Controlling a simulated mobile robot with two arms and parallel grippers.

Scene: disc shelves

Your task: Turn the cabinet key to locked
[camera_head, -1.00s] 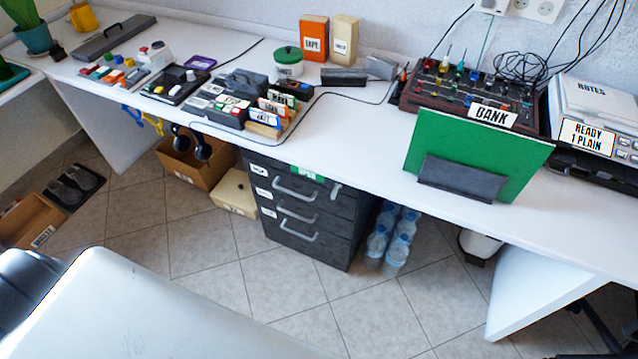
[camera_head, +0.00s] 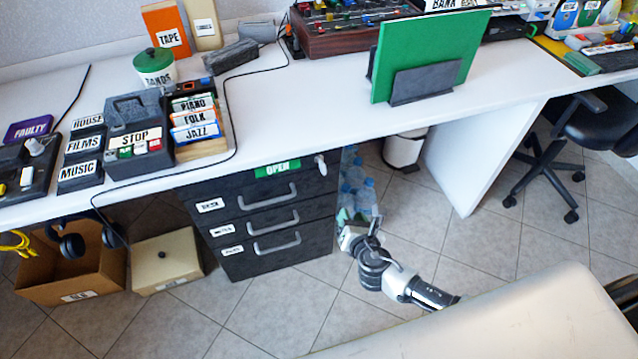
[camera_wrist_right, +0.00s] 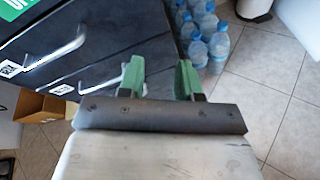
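The dark cabinet (camera_head: 262,222) stands under the desk with its drawers shut. A light grey key (camera_head: 321,163) sits at the top right of its front, beside a green label (camera_head: 278,169) reading OPEN. The cabinet front also shows in the wrist view (camera_wrist_right: 110,65), with part of the green label (camera_wrist_right: 14,9); I cannot make out the key there. My right gripper (camera_head: 346,215) is below and to the right of the key, apart from it. In the wrist view its green-tipped fingers (camera_wrist_right: 160,74) are spread with nothing between them. My left gripper is not in view.
Water bottles (camera_head: 358,190) stand on the floor just right of the cabinet, behind my right gripper. The white desk edge overhangs the cabinet. A box (camera_head: 166,264) and a carton with headphones (camera_head: 75,278) stand to the left. Floor in front of the cabinet is clear.

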